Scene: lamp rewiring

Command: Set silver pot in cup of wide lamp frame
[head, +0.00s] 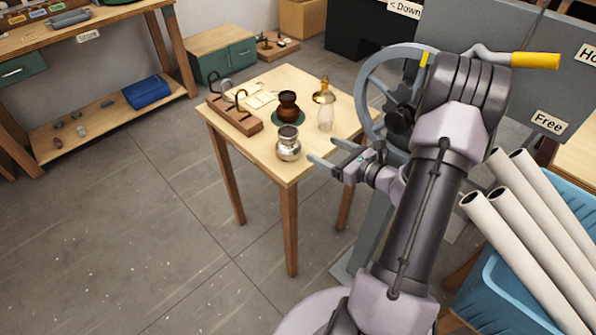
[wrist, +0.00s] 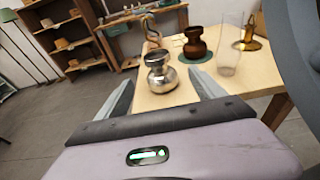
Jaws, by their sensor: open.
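The silver pot (head: 288,145) stands upright on the near part of the small wooden table (head: 268,158), close to its front edge. It also shows in the wrist view (wrist: 161,76), ahead of and between my fingers. My gripper (head: 323,150) is open and empty, just right of the pot and apart from it. Its two fingers also show in the wrist view (wrist: 161,82). A wooden block with dark curved hoops (head: 236,116) sits at the table's left edge; I cannot tell whether this is the wide lamp frame. No cup is clearly visible.
A brown pot (head: 288,107) stands on a green mat behind the silver pot. A clear glass (head: 326,117) and a brass piece (head: 324,93) are to its right. A large grey handwheel (head: 372,80) rises beside the table's right side. Floor left of the table is clear.

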